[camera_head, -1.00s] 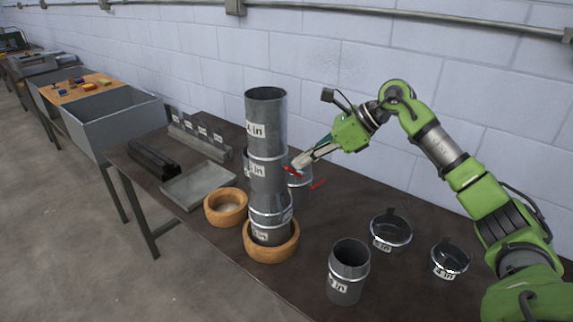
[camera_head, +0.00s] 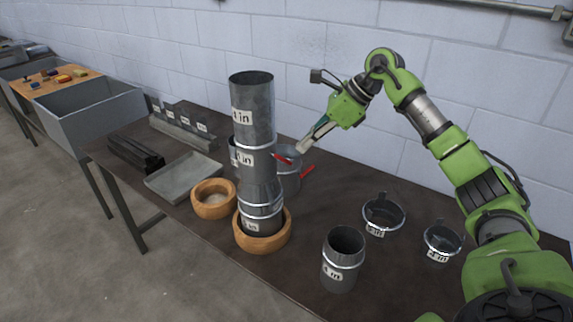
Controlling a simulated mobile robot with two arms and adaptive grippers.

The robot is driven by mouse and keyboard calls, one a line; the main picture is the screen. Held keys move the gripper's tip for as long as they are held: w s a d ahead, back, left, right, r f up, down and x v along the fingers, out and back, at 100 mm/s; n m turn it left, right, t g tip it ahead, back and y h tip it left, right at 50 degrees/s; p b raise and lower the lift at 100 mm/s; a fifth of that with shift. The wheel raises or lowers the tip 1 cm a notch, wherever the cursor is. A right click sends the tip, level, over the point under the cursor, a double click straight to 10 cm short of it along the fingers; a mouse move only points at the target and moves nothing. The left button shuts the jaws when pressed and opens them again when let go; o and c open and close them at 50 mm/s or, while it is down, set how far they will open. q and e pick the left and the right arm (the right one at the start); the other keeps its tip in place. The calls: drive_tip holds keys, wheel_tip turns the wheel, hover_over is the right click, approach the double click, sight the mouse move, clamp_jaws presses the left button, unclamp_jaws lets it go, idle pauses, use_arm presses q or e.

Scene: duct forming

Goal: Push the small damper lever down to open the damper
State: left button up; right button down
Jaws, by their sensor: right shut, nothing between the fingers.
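A tall stack of grey metal duct sections (camera_head: 253,107) stands upright in a wooden ring (camera_head: 262,243) on the dark table. A small red lever (camera_head: 284,159) shows at the right side of the stack, about halfway up. A second red lever (camera_head: 307,171) shows a little lower right, by a shorter duct piece (camera_head: 289,181) behind the stack. My right gripper (camera_head: 305,147) is shut and empty, pointing down-left. Its tips appear just right of and above the first red lever; I cannot tell whether they touch. My left gripper is out of view.
An open duct piece (camera_head: 341,270) stands at the front. Two metal collars (camera_head: 383,217) (camera_head: 442,243) lie to the right. An empty wooden ring (camera_head: 214,205) and a grey tray (camera_head: 184,185) are left of the stack. A block wall runs behind the table.

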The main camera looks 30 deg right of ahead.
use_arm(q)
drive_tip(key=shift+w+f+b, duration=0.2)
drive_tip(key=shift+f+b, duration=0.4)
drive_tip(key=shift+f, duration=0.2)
use_arm(e)
drive_tip(key=x, duration=0.4)
drive_tip(key=shift+f, duration=0.1)
use_arm(q)
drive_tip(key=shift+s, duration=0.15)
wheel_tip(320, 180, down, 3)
drive_tip(key=b, duration=0.3)
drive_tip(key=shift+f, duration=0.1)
use_arm(e)
wheel_tip(320, 180, down, 4)
drive_tip(key=shift+w+f, duration=0.1)
drive_tip(key=shift+f, duration=0.1)
